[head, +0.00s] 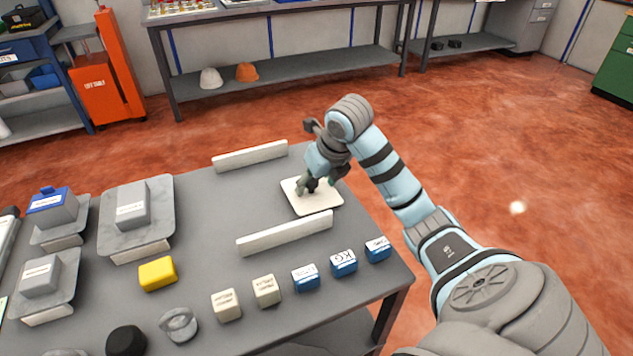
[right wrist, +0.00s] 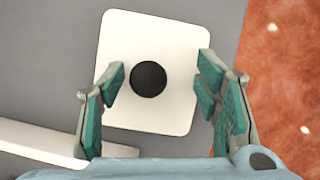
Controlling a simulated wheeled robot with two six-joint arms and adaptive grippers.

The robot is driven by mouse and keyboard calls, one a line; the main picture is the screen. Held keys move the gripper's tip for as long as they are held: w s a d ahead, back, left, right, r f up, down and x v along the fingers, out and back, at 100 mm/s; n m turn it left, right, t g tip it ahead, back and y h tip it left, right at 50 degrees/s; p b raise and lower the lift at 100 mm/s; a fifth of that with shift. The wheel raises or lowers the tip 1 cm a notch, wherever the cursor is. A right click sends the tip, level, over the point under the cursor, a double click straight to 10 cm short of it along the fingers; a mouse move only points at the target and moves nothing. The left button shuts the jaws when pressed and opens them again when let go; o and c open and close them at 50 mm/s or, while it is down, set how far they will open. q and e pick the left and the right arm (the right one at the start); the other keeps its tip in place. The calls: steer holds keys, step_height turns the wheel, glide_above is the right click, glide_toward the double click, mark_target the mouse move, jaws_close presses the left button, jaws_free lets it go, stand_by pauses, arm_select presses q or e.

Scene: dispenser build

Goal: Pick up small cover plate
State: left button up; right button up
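A white square plate with rounded corners (head: 325,204), which looks like the small cover plate, lies on the grey table near its right edge. In the right wrist view the plate (right wrist: 150,32) has a round black knob (right wrist: 148,79) at its middle. My left gripper is not in view.
White bars lie behind (head: 250,156) and in front (head: 285,234) of the plate. Blue blocks (head: 343,264), cream blocks (head: 266,291) and a yellow block (head: 157,274) stand nearer the front. Grey trays with blocks (head: 137,236) are at left.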

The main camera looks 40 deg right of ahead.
steer(key=shift+s+a+f, duration=0.15)
steer(key=shift+s+a, duration=0.05)
steer(key=c, duration=0.6)
steer(key=shift+a, duration=0.2)
jaws_close()
